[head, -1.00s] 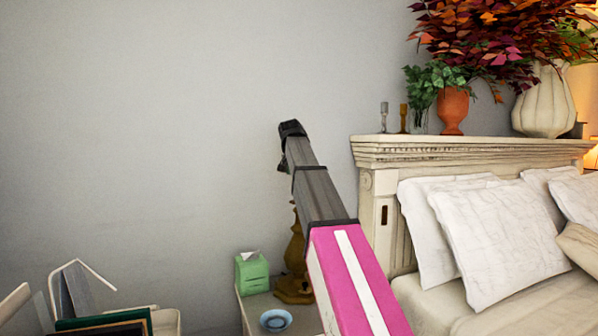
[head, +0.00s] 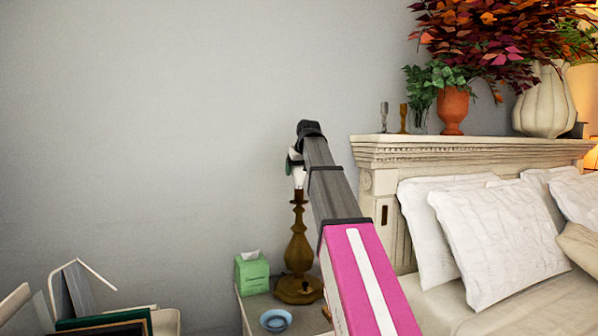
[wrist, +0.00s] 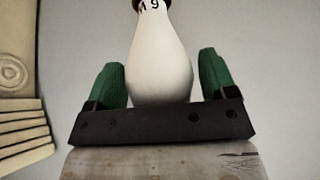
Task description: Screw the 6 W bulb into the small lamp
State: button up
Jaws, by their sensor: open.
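The small lamp (head: 298,245) is a turned brown-gold lamp stand without a shade on the bedside table. A white bulb (wrist: 160,62) shows upright on top of it in the head view (head: 299,178). In the head view my arm partly hides the gripper (head: 293,160).
A green tissue box (head: 252,273) and a blue dish (head: 276,320) stand on the bedside table (head: 245,312) by the lamp. The bed's headboard (head: 450,152) rises to the right, bearing vases and plants. The wall to the left is clear.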

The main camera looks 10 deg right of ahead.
jog(key=n+g+y, duration=0.1)
jog(key=n, duration=0.2)
jog(key=n+y, duration=0.2)
jog(key=n, duration=0.2)
jog(key=shift+w+g+y, duration=0.1)
jog(key=shift+g+y, duration=0.2)
jog(key=shift+g, duration=0.1)
jog(key=n+g+y, duration=0.1)
jog(key=n+g, duration=0.1)
jog(key=n, duration=0.2)
jog(key=shift+n, duration=0.4)
jog(key=shift+n+g+y, duration=0.3)
jog(key=shift+n+g, duration=0.1)
jog(key=c, duration=0.8)
jog(key=shift+o, duration=0.2)
jog(key=shift+s+m+t, duration=0.25)
jog(key=shift+m+t, duration=0.25)
jog(key=shift+m, duration=0.5)
jog(key=shift+w+m+t+h, duration=0.15)
jog(key=shift+m+t+h, duration=0.25)
jog(key=shift+m, duration=0.3)
